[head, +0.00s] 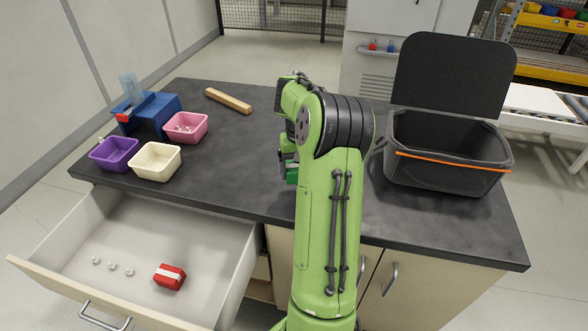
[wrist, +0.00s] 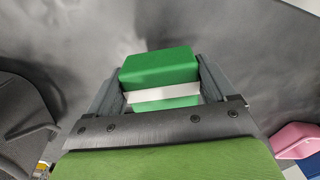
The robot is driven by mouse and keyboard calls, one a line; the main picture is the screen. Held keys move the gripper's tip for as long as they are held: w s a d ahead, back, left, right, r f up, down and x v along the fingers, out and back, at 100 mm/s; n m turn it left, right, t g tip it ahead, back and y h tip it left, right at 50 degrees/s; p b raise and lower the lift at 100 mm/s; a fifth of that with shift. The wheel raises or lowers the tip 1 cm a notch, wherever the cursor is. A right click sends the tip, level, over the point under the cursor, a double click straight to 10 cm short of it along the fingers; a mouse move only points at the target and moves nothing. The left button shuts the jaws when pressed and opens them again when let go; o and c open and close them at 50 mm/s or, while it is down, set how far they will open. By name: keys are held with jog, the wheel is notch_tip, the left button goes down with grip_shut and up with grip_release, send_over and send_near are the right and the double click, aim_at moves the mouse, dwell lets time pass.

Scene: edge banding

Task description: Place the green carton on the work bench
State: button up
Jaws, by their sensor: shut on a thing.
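The green carton (wrist: 158,66) has a white band and sits between the two fingers of my gripper (wrist: 160,90) in the wrist view. My gripper is shut on it. In the head view a small part of the green carton (head: 292,174) shows at the left edge of my arm; my arm hides the rest. The dark work bench (head: 235,150) lies under and around it. I cannot tell whether the carton touches the bench top.
An open black box (head: 445,177) with a raised lid stands at the right. Purple (head: 114,155), cream (head: 155,162) and pink (head: 185,128) bins, a blue device (head: 150,113) and a wooden strip (head: 228,101) are at the left. An open drawer (head: 190,220) holds a red carton (head: 169,277).

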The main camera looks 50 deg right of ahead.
notch_tip(320, 180, down, 5)
jog(key=shift+f+b, duration=0.1)
jog(key=shift+b, duration=0.7)
